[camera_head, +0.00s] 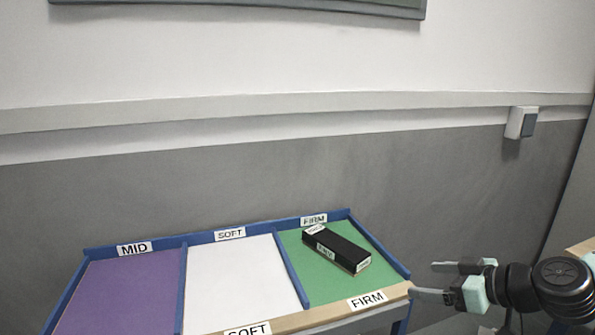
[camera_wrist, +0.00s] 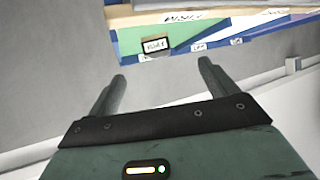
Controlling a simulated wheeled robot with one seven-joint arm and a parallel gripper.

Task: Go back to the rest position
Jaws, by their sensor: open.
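My gripper (camera_head: 432,279) is at the right of the head view, beside the right edge of the sorting table. Its two fingers are apart with nothing between them; it also shows in the wrist view (camera_wrist: 160,72). A black block (camera_head: 338,249) with white labels lies in the green compartment (camera_head: 306,284) marked FIRM. The gripper is apart from the block, to its right. The block's labelled end also shows in the wrist view (camera_wrist: 155,45).
The blue-edged table (camera_head: 184,290) also has a white compartment (camera_head: 238,285) marked SOFT and a purple one (camera_head: 118,298) marked MID, both empty. A grey wall stands behind, with a switch box (camera_head: 521,123). A wooden surface (camera_head: 582,247) shows at far right.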

